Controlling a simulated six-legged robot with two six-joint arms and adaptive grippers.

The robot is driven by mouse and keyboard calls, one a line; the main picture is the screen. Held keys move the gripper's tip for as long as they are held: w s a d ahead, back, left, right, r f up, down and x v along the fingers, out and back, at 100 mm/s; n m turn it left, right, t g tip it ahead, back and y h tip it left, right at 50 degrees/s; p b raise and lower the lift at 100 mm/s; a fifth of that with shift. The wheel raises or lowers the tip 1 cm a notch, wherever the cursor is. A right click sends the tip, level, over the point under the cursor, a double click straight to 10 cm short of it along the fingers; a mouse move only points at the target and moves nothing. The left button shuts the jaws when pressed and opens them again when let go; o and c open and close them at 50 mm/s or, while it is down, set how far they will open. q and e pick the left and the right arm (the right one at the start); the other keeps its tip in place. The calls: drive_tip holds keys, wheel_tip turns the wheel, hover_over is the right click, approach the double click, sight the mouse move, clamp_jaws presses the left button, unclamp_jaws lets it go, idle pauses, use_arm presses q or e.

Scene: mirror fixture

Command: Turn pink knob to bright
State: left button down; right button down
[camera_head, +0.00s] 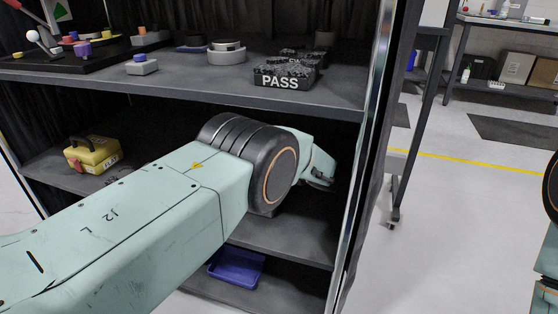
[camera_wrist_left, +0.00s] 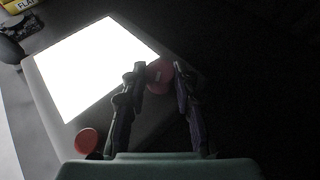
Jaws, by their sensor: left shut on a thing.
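The pink knob (camera_wrist_left: 160,77) sits beside the right corner of a bright white lit panel (camera_wrist_left: 95,68) on a dark fixture in the left wrist view. My left gripper (camera_wrist_left: 160,67) has one finger on each side of the knob and is shut on it. A second, orange-red knob (camera_wrist_left: 86,141) is near the panel's lower corner, left of my fingers. In the head view my left gripper (camera_head: 320,175) is inside the middle shelf bay, partly hidden by my arm; the knob and panel are hidden there. My right gripper is out of view.
The upper shelf (camera_head: 335,92) lies above my left arm, and a rack post (camera_head: 362,170) stands to the right. A yellow box (camera_head: 93,153) stands on the left of the middle shelf. A blue tray (camera_head: 237,268) lies below. A black PASS block (camera_head: 284,76) is on the upper shelf.

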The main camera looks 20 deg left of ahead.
use_arm(q)
drive_tip(key=shift+w+r+n+g+y, duration=0.15)
drive_tip(key=shift+n+g+y, duration=0.25)
drive_tip(key=shift+n+y, duration=0.1)
idle(0.4)
drive_tip(key=c, duration=1)
unclamp_jaws()
drive_tip(key=shift+a+m+t+h, duration=0.1)
drive_tip(key=shift+m+t+h, duration=0.6)
drive_tip(key=shift+m+t, duration=0.15)
